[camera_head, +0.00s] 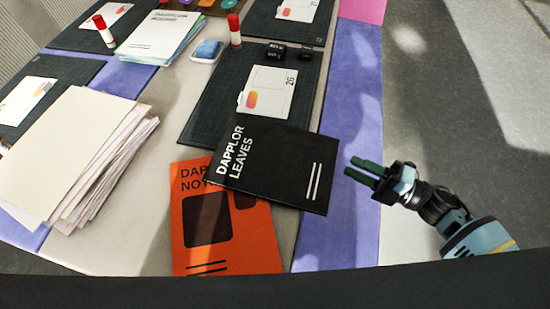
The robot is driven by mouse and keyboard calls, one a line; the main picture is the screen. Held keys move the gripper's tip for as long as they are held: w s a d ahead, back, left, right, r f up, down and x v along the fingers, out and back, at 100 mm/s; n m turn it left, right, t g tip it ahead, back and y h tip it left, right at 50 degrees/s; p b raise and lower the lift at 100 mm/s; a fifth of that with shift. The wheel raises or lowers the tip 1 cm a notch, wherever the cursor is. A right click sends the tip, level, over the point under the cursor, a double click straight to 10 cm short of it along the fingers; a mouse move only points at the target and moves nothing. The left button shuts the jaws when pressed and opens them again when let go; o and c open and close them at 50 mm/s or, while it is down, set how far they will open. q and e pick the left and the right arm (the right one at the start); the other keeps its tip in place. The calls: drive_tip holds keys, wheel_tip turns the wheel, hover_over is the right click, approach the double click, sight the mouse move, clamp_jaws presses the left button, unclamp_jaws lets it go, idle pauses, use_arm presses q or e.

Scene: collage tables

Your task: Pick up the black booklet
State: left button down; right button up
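The black booklet (277,165), with white lettering "DAPPLOR LEAVES", lies tilted on the table in the head view. Its lower left part covers the top of an orange booklet (225,240), and its upper edge overlaps a dark cutting mat. My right gripper (354,167) is to the right of the black booklet, near the table's right edge, with its green fingers pointing left toward it. The fingers are apart, with a gap between them and nothing held. It does not touch the booklet. My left gripper is not in view.
A stack of papers (70,160) lies at the left. The cutting mat (215,100) bears a white card (268,92) and small black blocks. A glue stick (235,30) and a blue-topped item (207,50) stand behind.

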sight(329, 154)
drive_tip(key=x, duration=0.2)
drive_tip(key=p+x, duration=0.1)
drive_tip(key=x, duration=0.1)
drive_tip(key=r+x, duration=0.1)
drive_tip(key=x, duration=0.2)
drive_tip(key=shift+s+p, duration=0.1)
drive_tip(key=shift+p, duration=0.2)
drive_tip(key=shift+w+a+f, duration=0.1)
drive_tip(key=shift+w+a, duration=0.15)
drive_tip(key=shift+a, duration=0.15)
drive_tip(key=shift+c, duration=0.2)
clamp_jaws()
